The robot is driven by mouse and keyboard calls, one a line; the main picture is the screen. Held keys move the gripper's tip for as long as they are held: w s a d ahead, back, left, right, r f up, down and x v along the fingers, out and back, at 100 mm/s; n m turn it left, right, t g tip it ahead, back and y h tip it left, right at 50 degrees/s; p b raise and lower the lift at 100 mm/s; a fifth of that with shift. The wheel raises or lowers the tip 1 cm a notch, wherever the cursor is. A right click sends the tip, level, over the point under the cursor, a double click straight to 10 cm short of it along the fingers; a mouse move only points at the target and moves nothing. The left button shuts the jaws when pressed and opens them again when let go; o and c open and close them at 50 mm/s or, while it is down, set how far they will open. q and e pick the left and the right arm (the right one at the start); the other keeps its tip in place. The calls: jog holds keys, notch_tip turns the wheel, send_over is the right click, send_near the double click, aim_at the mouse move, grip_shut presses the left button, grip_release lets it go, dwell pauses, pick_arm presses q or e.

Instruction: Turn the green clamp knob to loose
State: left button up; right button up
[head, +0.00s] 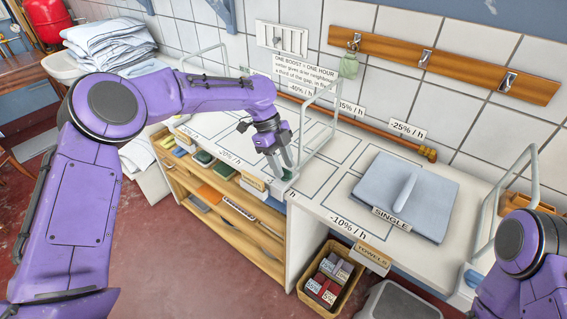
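The green clamp knob (288,175) is small and dark green. It sits at the front edge of the white worktop, at the foot of a pale metal frame (318,122). My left gripper (281,168) points down at the knob, with its fingertips right at it. The fingers partly cover the knob, and I cannot tell whether they are closed on it or only beside it. The knob's turn position is too small to read. My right arm shows at the lower right, but its gripper is out of view.
A folded blue-grey cloth (407,196) lies on the worktop right of the knob, by a "SINGLE" label. Another metal frame (507,200) stands farther right. Below are shelves with folded cloths and a basket (331,283) of labelled blocks.

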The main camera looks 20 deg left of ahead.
pick_arm(q)
jog(key=shift+d+f, duration=0.1)
jog(key=shift+f, duration=0.15)
jog(key=shift+s, duration=0.25)
jog(key=shift+w, duration=0.1)
grip_shut()
